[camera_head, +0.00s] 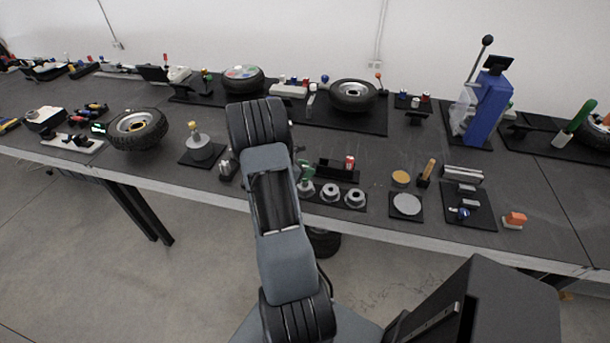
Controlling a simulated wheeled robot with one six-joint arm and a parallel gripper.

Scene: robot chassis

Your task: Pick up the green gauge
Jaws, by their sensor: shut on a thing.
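A small green-topped piece (306,171), which looks like the green gauge, shows just right of my arm link. It has a grey round base and stands at the left end of a row with two grey ring-shaped pieces (342,195). Its left side is close to my arm's edge and partly hard to make out. My arm reaches up from the bottom over the table's front edge and bends at the top. My gripper is hidden behind my own arm link, so its fingers and their contact with the gauge do not show.
The long dark table (550,210) is crowded. A black holder with a red can (349,163) stands behind the rings. A grey disc (407,205) and metal parts (462,175) lie to the right. A grey cylinder with a yellow-topped stem (200,147) stands left of my arm.

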